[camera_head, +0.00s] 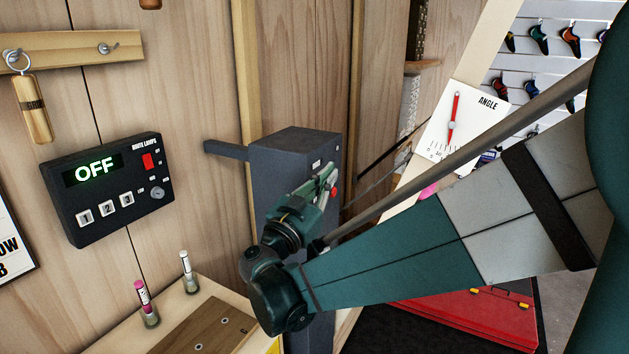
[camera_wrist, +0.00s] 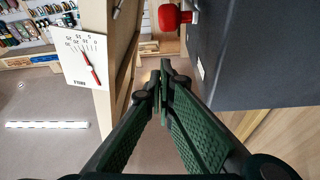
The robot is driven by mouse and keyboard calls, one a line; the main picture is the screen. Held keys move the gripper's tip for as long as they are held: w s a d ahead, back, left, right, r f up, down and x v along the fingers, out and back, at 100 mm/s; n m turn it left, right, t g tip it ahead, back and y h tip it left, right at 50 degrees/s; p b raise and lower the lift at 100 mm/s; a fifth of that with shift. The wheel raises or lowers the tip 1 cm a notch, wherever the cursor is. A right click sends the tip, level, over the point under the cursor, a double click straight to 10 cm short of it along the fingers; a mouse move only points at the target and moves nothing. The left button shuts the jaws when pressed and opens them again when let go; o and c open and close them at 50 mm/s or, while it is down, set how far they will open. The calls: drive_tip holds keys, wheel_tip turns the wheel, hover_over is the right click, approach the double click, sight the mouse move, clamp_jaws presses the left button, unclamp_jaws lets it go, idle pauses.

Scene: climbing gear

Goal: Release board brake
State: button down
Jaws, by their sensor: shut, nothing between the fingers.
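A dark grey box (camera_head: 295,155) stands against the wooden wall in the head view. It fills the upper right of the wrist view (camera_wrist: 265,50). A red knob (camera_wrist: 172,17) sticks out from its side. A bit of red (camera_head: 334,192) shows beside my gripper in the head view. I cannot tell for certain that this knob is the board brake. My gripper (camera_wrist: 161,75) is shut and empty, its fingertips apart from the knob and below it in the wrist view. In the head view my gripper (camera_head: 326,178) lies in front of the box and hides part of it.
An angle gauge card (camera_head: 463,118) with a red pointer is on the board at right. A black control box (camera_head: 108,188) reads OFF. Two small marker-like sticks stand on a wooden bench (camera_head: 200,325). A red case (camera_head: 470,315) lies low right.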

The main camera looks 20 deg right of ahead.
drive_tip(key=f+v, duration=0.2)
drive_tip(key=v, duration=0.7)
drive_tip(key=shift+d+f, duration=0.1)
drive_tip(key=shift+f, duration=0.1)
idle(0.3)
drive_tip(key=s+d+f+n+g+y, duration=0.55)
drive_tip(key=s+d+f+y, duration=0.2)
drive_tip(key=d+f, duration=0.4)
drive_tip(key=s+a+f+n+g+y, duration=0.1)
drive_tip(key=s+a+f+n+y, duration=0.1)
drive_tip(key=s+a+y, duration=0.2)
drive_tip(key=s+a+f+n+y, duration=0.3)
drive_tip(key=s+a+y, duration=0.1)
drive_tip(key=s, duration=0.7)
drive_tip(key=shift+s+a+g, duration=0.2)
drive_tip(key=shift+a+g, duration=0.15)
drive_tip(key=shift+a, duration=0.15)
drive_tip(key=c, duration=3.2)
unclamp_jaws()
